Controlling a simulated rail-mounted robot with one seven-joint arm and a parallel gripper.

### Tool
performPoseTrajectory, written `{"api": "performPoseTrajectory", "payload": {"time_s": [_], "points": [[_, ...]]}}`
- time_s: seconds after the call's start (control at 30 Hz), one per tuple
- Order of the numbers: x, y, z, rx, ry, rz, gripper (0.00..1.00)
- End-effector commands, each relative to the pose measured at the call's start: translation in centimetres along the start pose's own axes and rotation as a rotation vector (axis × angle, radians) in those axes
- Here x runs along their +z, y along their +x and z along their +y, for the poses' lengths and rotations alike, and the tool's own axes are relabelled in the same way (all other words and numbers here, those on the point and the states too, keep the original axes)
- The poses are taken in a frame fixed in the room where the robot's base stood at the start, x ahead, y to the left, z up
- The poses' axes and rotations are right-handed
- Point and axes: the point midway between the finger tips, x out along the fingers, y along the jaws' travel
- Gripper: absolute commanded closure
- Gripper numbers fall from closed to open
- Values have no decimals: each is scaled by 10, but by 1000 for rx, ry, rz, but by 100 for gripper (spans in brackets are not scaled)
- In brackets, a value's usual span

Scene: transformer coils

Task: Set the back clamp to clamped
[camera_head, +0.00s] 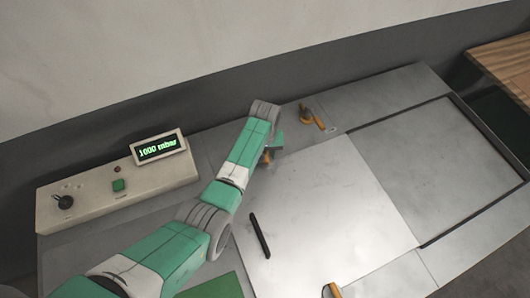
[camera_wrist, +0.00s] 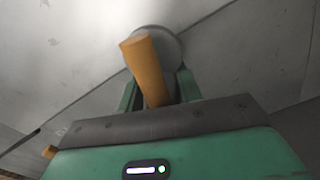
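My gripper (camera_head: 274,147) is over the back left part of the metal table, partly hidden by my arm. Beside it shows a bit of an orange clamp handle (camera_head: 267,158). In the wrist view, an orange handle (camera_wrist: 146,68) rises between the two green fingers of my gripper (camera_wrist: 159,92). Grey shows on both sides of the handle, so the fingers look apart and not closed on it. A round grey part (camera_wrist: 165,43) is behind the handle. Another clamp with an orange handle (camera_head: 319,123) stands near the back edge, to the right of my gripper.
A control box (camera_head: 120,192) with a knob, a green button and a display (camera_head: 159,147) reading 1000 mbar stands at left. A light sheet (camera_head: 335,200) with a black bar (camera_head: 260,235) covers the table's middle. Another orange handle (camera_head: 333,290) shows at the front edge.

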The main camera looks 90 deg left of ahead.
Motion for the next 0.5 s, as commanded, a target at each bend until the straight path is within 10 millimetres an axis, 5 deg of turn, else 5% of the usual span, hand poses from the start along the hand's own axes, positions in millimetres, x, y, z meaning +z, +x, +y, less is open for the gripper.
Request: {"api": "performPoseTrajectory", "payload": {"time_s": [0.1, 0.5], "points": [[0, 0, 0, -1, -1, -2, 92], [1, 0, 0, -1, -1, -5, 92]]}}
